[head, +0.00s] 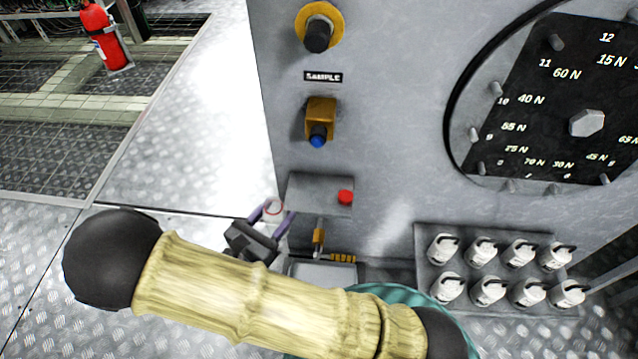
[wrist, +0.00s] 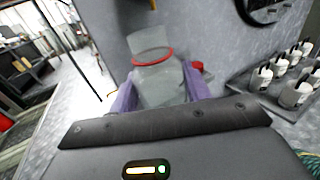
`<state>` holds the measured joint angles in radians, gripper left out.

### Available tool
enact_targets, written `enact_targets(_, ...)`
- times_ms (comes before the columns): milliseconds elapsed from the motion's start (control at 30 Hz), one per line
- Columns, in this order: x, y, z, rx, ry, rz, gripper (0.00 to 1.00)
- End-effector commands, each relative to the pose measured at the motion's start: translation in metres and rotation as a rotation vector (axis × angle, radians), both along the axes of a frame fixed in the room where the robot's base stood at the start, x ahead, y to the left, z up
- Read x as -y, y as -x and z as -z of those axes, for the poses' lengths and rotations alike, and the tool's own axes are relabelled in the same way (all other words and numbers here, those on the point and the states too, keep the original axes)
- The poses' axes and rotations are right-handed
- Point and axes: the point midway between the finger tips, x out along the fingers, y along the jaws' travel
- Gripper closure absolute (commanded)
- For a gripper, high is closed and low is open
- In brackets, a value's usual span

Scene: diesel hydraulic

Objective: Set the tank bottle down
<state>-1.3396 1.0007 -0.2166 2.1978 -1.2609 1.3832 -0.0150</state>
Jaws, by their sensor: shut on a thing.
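The tank bottle (wrist: 158,84) is a clear, greyish bottle with a red ring around its neck. In the wrist view it sits between the purple fingers of my gripper (wrist: 160,95), which is shut on it. My own arm hides part of the area below. I cannot tell whether the bottle's base touches anything.
A grey box with a red button (head: 345,197) is on the panel (head: 390,130), above a small grey tray (head: 325,272). A rack (head: 425,243) at right holds several white bottles. A large dial (head: 535,105) is at upper right. A fire extinguisher (head: 103,38) stands far left. Open floor lies left.

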Motion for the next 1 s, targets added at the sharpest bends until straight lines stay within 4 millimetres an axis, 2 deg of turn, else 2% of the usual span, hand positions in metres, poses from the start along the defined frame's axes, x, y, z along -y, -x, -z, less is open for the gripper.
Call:
enact_targets(167, 0.019, -0.022, 0.001, 0.002, 0.001, 0.009, 0.8)
enact_targets(700, 0.091, -0.114, 0.002, 0.002, -0.001, 0.008, 0.8)
enact_targets(833, 0.1, -0.127, 0.001, 0.001, 0.0, 0.003, 0.8)
enact_targets(1000, 0.101, -0.13, 0.0, 0.0, 0.0, -0.001, 0.8)
